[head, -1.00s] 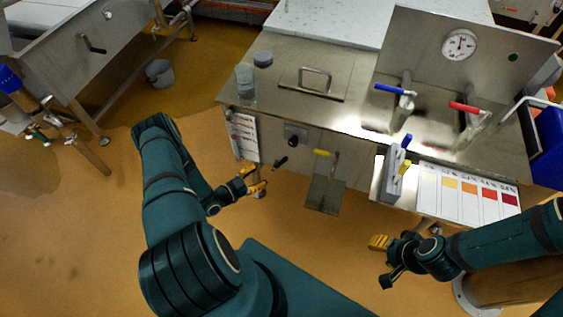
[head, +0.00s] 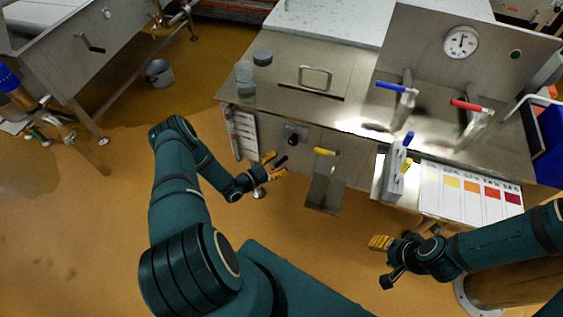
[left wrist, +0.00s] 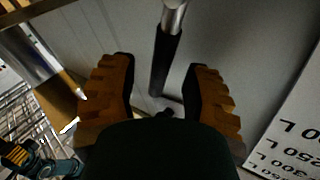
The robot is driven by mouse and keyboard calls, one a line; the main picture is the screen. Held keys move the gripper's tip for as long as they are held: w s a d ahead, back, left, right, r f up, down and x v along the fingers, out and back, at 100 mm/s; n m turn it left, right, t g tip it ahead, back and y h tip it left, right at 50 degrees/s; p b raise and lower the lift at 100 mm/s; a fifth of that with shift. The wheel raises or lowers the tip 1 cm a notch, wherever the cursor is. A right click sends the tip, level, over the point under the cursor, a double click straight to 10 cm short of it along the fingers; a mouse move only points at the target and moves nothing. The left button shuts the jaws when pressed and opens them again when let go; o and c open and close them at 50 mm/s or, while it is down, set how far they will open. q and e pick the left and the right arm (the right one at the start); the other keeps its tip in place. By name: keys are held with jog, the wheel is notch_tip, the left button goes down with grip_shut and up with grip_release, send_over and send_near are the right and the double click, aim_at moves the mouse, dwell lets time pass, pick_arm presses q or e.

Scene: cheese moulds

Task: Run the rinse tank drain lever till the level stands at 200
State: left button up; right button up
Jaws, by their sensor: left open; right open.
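A lever with a black grip (head: 282,160) sticks out from the steel front of the tank. It also shows in the left wrist view (left wrist: 166,58), between my fingers. My left gripper (head: 274,167) is open at this lever, its yellow fingers (left wrist: 160,82) on either side with gaps visible; I see no grip on it. A white level scale (head: 244,134) is on the tank front to the left; part of it with litre marks shows in the left wrist view (left wrist: 292,145). I cannot read the level. My right gripper (head: 379,243) is open and empty, low at the right.
A yellow-handled valve (head: 325,152) sits right of the lever, with a black knob (head: 293,140) between. Blue (head: 390,87) and red (head: 468,105) taps and a dial (head: 461,42) are above.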

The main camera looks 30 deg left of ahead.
pick_arm(q)
jog(key=shift+x, duration=0.85)
jog(key=shift+o, duration=0.2)
grip_shut()
jog(key=shift+d, duration=0.15)
